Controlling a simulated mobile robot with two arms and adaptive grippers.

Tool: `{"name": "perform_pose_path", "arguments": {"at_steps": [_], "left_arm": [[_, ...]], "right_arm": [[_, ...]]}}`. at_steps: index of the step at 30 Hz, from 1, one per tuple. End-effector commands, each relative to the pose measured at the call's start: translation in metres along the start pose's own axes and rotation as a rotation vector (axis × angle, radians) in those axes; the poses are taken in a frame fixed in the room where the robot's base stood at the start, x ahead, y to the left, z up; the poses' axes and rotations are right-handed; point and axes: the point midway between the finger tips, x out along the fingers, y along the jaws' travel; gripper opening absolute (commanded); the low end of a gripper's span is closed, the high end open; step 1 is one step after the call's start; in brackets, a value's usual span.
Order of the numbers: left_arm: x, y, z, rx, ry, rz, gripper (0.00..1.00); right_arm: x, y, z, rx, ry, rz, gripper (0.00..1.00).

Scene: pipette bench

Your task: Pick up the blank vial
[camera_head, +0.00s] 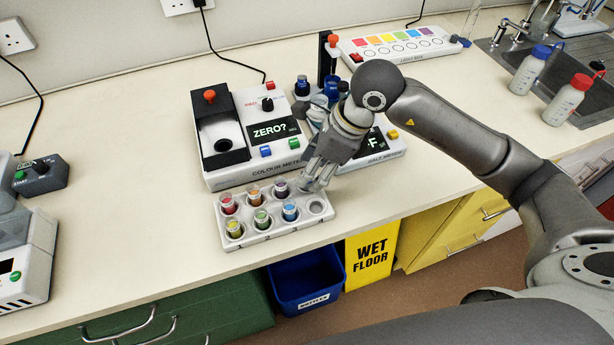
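A white vial rack (277,233) stands near the bench's front edge. It holds several coloured vials: red (228,204), orange (254,194), purple (281,189), yellow (234,229), green (262,219) and blue (290,211). The front-right place (316,207) looks pale; I cannot tell whether it is an empty hole or a clear vial. My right gripper (313,181) points down at the rack's back-right corner, beside the purple vial. It covers the back-right place, so any blank vial there is hidden. Its finger gap is unclear. My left gripper is out of view.
The colour meter (231,178) stands just behind the rack, its screen reading "ZERO?". A second meter (385,149) is partly behind my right arm. A blue bin (305,279) and a yellow wet-floor sign (371,254) are below the bench edge.

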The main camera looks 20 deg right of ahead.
Motion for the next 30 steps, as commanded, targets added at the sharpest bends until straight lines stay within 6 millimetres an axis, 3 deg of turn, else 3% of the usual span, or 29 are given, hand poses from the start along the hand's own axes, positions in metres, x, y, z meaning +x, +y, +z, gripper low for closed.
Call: {"name": "perform_pose_path", "arguments": {"at_steps": [5, 12, 22, 30], "left_arm": [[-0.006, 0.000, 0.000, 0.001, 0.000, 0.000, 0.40], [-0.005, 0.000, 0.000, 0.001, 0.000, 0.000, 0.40], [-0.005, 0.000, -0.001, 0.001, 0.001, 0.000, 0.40], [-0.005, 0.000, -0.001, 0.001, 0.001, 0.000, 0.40]], "right_arm": [[0.018, 0.000, 0.000, 0.001, 0.000, 0.002, 0.47], [0.021, -0.001, 0.000, 0.000, 0.000, -0.001, 0.47], [0.020, -0.001, 0.000, 0.000, -0.001, -0.001, 0.06], [0.020, -0.001, 0.000, 0.000, -0.001, -0.001, 0.05]]}}
